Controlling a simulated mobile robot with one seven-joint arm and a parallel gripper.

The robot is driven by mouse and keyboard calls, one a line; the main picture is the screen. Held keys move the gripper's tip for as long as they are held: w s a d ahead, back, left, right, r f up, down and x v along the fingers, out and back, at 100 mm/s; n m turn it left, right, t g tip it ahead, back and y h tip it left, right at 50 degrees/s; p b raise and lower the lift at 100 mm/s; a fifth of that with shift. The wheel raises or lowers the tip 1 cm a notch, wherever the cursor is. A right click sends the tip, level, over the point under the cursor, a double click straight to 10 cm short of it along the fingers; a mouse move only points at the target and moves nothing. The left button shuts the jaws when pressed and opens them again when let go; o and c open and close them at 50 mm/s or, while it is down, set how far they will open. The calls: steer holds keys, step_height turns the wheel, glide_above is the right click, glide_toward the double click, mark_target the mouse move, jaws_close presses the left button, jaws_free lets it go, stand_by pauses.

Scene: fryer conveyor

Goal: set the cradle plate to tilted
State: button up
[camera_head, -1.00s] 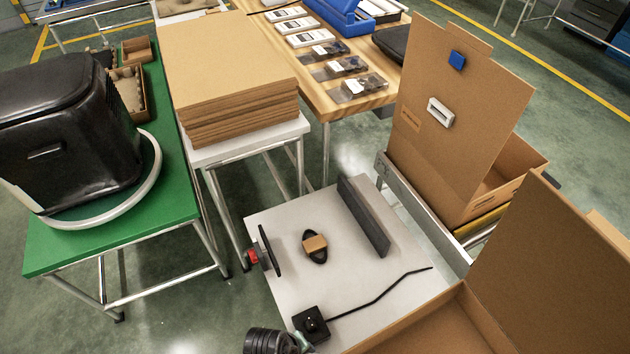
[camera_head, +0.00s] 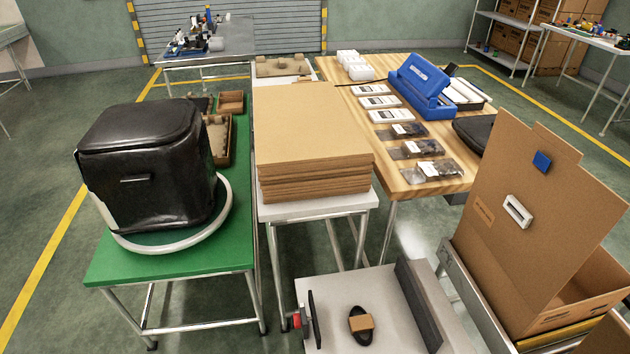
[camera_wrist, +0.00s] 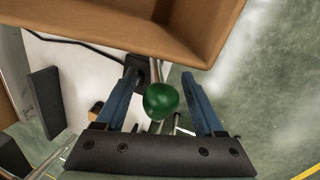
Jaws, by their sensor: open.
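The light grey plate (camera_head: 378,288), which I take to be the cradle plate, is cut off at the bottom of the head view. It bears a dark upright bar (camera_head: 420,305) and a black oval piece with a tan block (camera_head: 361,323). In the wrist view the plate (camera_wrist: 82,85) shows at the left, and its tilt is unclear. A lever with a green knob (camera_wrist: 161,101) rises by a black box (camera_wrist: 139,70). My gripper (camera_wrist: 162,72) is open, its blue fingers on either side of the knob with gaps showing. Contact is not visible.
An open cardboard box (camera_wrist: 140,20) overhangs the top of the wrist view, close to the fingers. Another open box (camera_head: 530,230) stands right of the plate. Stacked cardboard (camera_head: 315,130) and a green table (camera_head: 170,268) with a black bag (camera_head: 150,165) stand left.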

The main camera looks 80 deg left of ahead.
steer(key=p+v, duration=0.1)
steer(key=v, duration=1)
steer(key=shift+p, duration=0.35)
steer(key=shift+r, duration=0.1)
